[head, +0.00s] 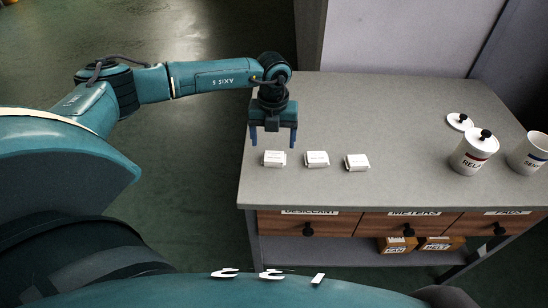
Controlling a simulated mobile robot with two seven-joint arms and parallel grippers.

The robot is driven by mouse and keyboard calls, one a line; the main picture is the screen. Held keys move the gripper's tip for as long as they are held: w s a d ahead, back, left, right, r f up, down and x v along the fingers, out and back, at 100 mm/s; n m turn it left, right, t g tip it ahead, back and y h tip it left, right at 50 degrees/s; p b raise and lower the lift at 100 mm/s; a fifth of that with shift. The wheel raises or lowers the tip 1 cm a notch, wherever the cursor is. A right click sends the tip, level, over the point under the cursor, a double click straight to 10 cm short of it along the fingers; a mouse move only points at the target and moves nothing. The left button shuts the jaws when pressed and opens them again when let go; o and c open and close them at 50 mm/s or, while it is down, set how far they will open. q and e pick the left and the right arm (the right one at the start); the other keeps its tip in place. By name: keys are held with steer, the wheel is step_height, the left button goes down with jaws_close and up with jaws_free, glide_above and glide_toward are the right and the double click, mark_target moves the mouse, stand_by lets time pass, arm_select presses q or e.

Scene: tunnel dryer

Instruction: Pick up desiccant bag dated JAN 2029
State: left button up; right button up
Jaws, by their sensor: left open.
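Three small white bags lie in a row on the grey table: a left bag (275,158), a middle bag (317,159) and a right bag (357,162). Each has print on top that is too small to read, so I cannot tell which is dated JAN 2029. My left gripper (273,140) points down with its two blue fingers apart and empty. In the picture it is just behind and above the left bag, and it does not appear to touch it. My right gripper is not in view.
The grey table (400,120) is clear behind the bags. At its right stand a white lidded canister (474,152), an open white canister (529,153) and a loose lid (459,121). Labelled drawers (345,227) are in front, with boxes (397,244) on the shelf below.

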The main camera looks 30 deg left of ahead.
mark_target(274, 156)
arm_select(q)
steer(key=f, duration=0.3)
steer(key=f+p, duration=0.1)
steer(key=f, duration=0.1)
steer(key=shift+s+d+f, duration=0.1)
steer(key=shift+s+d, duration=0.15)
steer(key=shift+d, duration=0.05)
steer(key=c, duration=1.1)
